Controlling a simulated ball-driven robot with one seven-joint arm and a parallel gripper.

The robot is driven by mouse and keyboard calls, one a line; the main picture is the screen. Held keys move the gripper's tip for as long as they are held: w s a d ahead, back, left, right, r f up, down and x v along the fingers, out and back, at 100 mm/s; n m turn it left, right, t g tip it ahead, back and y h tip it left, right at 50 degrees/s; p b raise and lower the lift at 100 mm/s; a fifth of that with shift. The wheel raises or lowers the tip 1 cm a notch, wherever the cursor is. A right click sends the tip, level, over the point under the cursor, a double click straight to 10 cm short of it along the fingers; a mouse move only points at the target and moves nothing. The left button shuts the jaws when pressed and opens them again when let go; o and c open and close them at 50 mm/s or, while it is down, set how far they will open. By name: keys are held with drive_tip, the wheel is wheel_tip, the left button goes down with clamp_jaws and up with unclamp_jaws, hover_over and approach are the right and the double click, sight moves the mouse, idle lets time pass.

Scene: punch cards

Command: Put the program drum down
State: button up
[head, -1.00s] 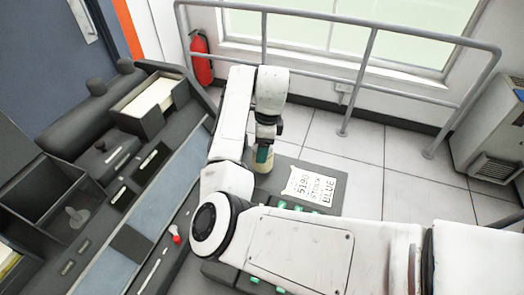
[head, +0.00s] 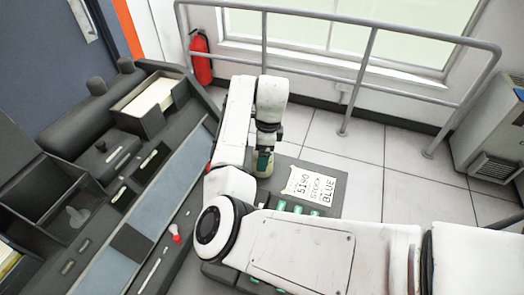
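I cannot tell whether the drum's base touches the surface.
A paper card marked 5190 STOCK BLUE (head: 313,187) lies just right of the drum. Green keys (head: 281,206) show beside my arm. The dark machine (head: 130,200) with a card hopper (head: 150,105) fills the left. A grey railing (head: 372,60) stands behind.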

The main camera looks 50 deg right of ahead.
drive_tip(key=shift+r, duration=0.1)
wheel_tip(320, 180, up, 12)
drive_tip(key=s+d, duration=0.1)
idle(0.4)
